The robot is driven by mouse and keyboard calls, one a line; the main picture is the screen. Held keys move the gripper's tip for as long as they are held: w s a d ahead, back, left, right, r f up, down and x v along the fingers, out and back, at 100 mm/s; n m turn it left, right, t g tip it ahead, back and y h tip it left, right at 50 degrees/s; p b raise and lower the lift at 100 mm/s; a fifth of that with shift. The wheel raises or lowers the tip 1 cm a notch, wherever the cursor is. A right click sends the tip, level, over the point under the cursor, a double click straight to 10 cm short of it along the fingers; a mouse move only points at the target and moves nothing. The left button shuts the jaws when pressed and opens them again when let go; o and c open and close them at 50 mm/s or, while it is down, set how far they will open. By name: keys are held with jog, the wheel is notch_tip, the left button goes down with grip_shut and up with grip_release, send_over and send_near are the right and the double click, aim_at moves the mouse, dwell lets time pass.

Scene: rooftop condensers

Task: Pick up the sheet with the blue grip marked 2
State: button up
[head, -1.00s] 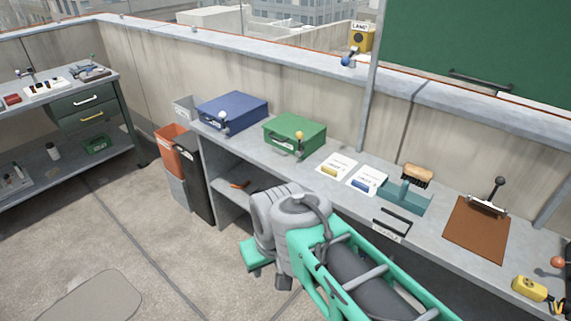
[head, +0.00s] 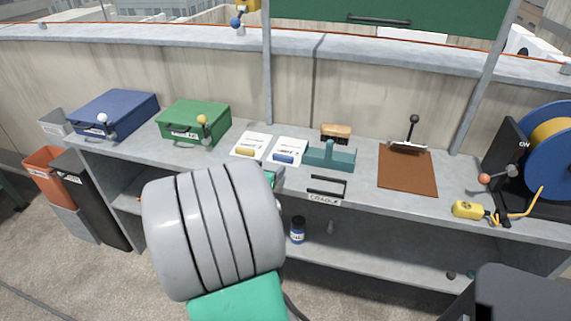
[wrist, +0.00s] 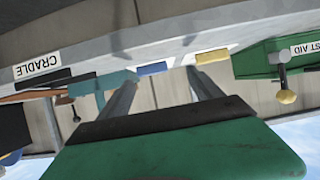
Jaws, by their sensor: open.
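The sheet with the blue grip (head: 291,148) lies flat on the grey bench, just right of a similar sheet with a yellow grip (head: 250,146). The marks on both sheets are too small to read. In the wrist view, which is upside down, the blue grip (wrist: 152,69) shows at the bench edge between the fingers, with the yellow grip (wrist: 212,56) to its right. My gripper (wrist: 160,77) is open and empty, pointing toward the blue grip and apart from it. In the head view my arm hides most of the gripper.
A teal holder (head: 330,158) stands close right of the blue-grip sheet, with a brush (head: 336,132) behind it. A green case (head: 193,123) stands left, and a brown clipboard (head: 407,170) lies right.

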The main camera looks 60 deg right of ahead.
aim_at(282, 158)
jog(key=shift+s+d+f+m+h, duration=0.15)
jog(key=shift+s+d+m+h, duration=0.15)
jog(key=shift+s+d, duration=0.6)
jog(key=x, duration=0.7)
jog(key=shift+w+d+r+p, duration=0.1)
jog(key=shift+d+r+p, duration=0.15)
jog(key=shift+d+p, duration=0.05)
jog(key=shift+c, duration=0.5)
jog(key=shift+a, duration=0.1)
jog(key=c, duration=1.1)
